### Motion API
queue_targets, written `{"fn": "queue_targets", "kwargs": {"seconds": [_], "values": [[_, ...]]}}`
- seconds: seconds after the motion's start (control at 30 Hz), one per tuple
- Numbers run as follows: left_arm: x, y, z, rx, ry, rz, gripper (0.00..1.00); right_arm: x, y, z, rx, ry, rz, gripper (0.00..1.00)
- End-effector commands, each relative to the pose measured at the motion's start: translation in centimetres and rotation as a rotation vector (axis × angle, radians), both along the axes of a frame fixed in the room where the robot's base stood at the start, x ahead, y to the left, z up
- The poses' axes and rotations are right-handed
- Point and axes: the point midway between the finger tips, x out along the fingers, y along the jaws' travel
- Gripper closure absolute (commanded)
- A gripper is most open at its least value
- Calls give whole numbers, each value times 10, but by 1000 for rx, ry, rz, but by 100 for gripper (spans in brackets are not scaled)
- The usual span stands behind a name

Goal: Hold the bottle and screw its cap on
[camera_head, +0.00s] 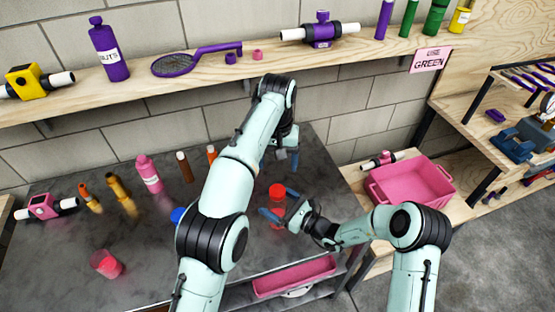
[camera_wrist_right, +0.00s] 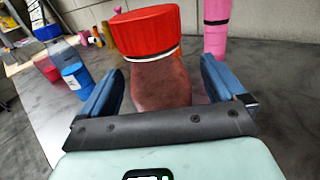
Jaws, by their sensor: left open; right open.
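A reddish, see-through bottle (camera_head: 277,212) stands upright on the dark table, with a red cap (camera_head: 277,190) on its top. In the right wrist view the bottle (camera_wrist_right: 160,84) and cap (camera_wrist_right: 146,30) are large, with a pale ring under the cap; whether it is screwed tight cannot be told. My right gripper (camera_head: 281,204) is open, its blue fingers on either side of the bottle body; the right wrist view (camera_wrist_right: 162,88) shows this too. My left gripper (camera_head: 279,161) is open and empty, above and behind the cap, partly hidden by its own wrist.
On the table (camera_head: 60,250) stand a pink bottle (camera_head: 149,174), a red cup (camera_head: 106,264), a blue item (camera_head: 178,215) and several small tools. A wooden shelf (camera_head: 200,80) runs behind. A pink bin (camera_head: 410,188) is at right. My left arm crosses the table's middle.

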Motion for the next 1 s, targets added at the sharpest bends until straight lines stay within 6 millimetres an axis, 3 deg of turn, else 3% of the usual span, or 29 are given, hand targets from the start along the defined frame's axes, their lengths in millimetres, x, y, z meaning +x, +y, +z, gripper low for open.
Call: {"fn": "queue_targets", "kwargs": {"seconds": [0.17, 0.5, 0.7, 1.0], "values": [[-4, 0, -9, 0, 8, 0, 20, -8, -12, -2, 0, 1, -4, 4], [-17, 0, -45, 0, 37, 0, 20, -52, -71, -4, 0, 3, -5, 4], [-19, 0, -54, 0, 43, 0, 20, -71, -98, -2, -1, 1, -2, 4], [-20, 0, -56, 0, 44, 0, 20, -79, -108, 0, 1, -1, 0, 4]]}}
